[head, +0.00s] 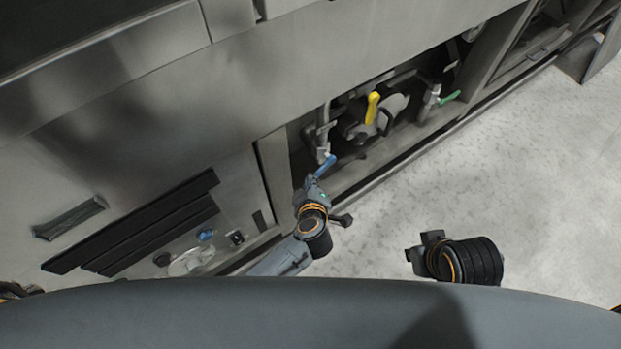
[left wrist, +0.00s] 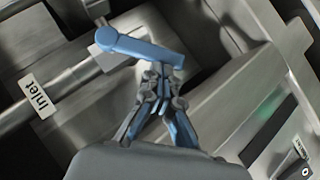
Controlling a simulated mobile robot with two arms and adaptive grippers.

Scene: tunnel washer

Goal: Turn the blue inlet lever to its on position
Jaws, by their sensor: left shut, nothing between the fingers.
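The blue inlet lever (head: 325,166) sticks out from a grey pipe valve at the lower left of the open bay in the head view. In the left wrist view the blue lever (left wrist: 138,46) runs across the pipe, beside a white label (left wrist: 40,96) reading "Inlet". My left gripper (head: 312,181) is shut and empty. Its fingertips (left wrist: 160,72) are at the lever's right part in the left wrist view; whether they touch it I cannot tell. My right gripper (head: 422,250) is away over the floor at the right; its finger opening is unclear.
A yellow lever (head: 372,108) and a green lever (head: 448,97) sit on other valves in the bay, up and to the right. The bay's metal frame (head: 272,170) stands close left of my left gripper. The pale floor (head: 510,170) at the right is clear.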

